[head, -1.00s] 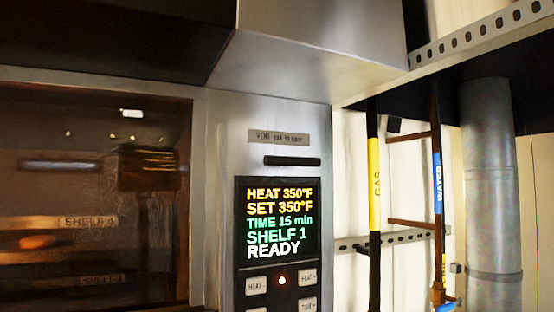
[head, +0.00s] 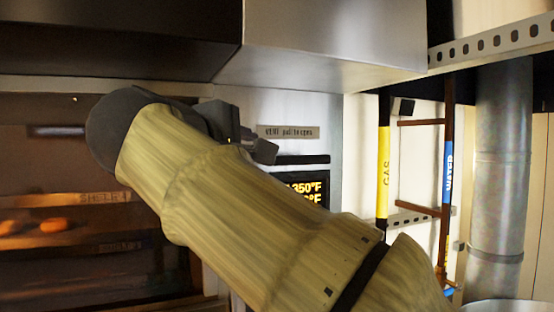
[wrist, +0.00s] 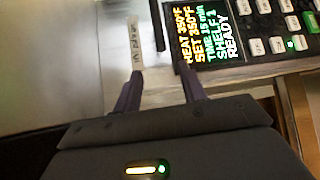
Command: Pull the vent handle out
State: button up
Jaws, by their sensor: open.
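The vent handle (head: 302,159) is a dark horizontal bar on the steel panel, just under the vent label (head: 288,132) and above the lit display (head: 308,190). My gripper (head: 268,150) is at the left end of the handle in the head view and hides part of it. In the wrist view the handle (wrist: 160,32) lies beyond and between the two open fingers (wrist: 159,72), with the label on the left and the display on the right. The fingers do not close on it. Whether the fingertips touch the panel I cannot tell.
The glass oven door (head: 60,270), with shelves behind it, is at the left. A steel hood (head: 330,50) juts out above the panel. Gas (head: 383,170) and water (head: 447,170) pipes and a thick grey duct (head: 503,150) stand at the right.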

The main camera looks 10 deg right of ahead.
aim_at(286, 161)
jog(key=shift+w+d, duration=0.1)
jog(key=p+x, duration=0.6)
jog(key=x, duration=1)
jog(key=shift+w+d+p, duration=0.25)
jog(key=shift+w+p, duration=0.05)
jog(key=shift+p, duration=0.05)
jog(key=shift+w+d+f, duration=0.1)
jog(key=shift+w+f, duration=0.05)
jog(key=shift+w, duration=0.05)
grip_shut()
